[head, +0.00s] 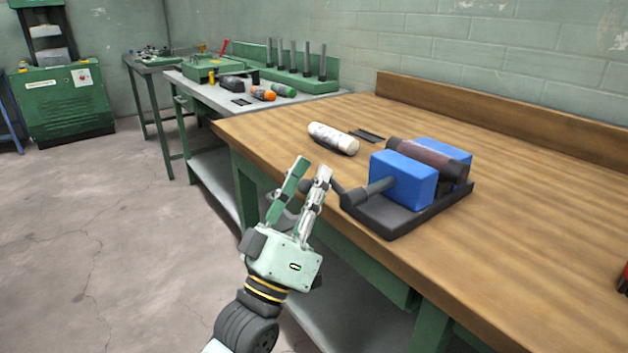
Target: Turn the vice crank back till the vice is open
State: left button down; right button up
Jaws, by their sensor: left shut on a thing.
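The vice stands at the near edge of the wooden workbench, with a dark base (432,212) and two blue jaws (402,180). A brown-grey cylinder (430,158) lies between the jaws and seems to touch both. A grey screw (376,188) comes out of the near jaw toward the left, to the dark crank (346,198) beyond the bench edge. My left gripper (313,168) is at the crank, its fingers pointing up and shut on the crank handle. The handle is mostly hidden by the fingers. My right gripper is out of view.
A white, worn cylinder (333,138) lies behind the vice on the workbench (530,200), beside a dark flat strip (368,135). A grey-topped bench (215,98) with bottles and tools stands at the back left. The bench's right part is mostly clear.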

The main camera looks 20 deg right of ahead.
pick_arm(q)
jog(key=c, duration=2)
grip_release()
jog(key=shift+d+f, duration=0.15)
jog(key=shift+o, duration=1.3)
jog(key=shift+w+d, duration=0.1)
jog(key=shift+d, duration=0.05)
jog(key=v, duration=1.2)
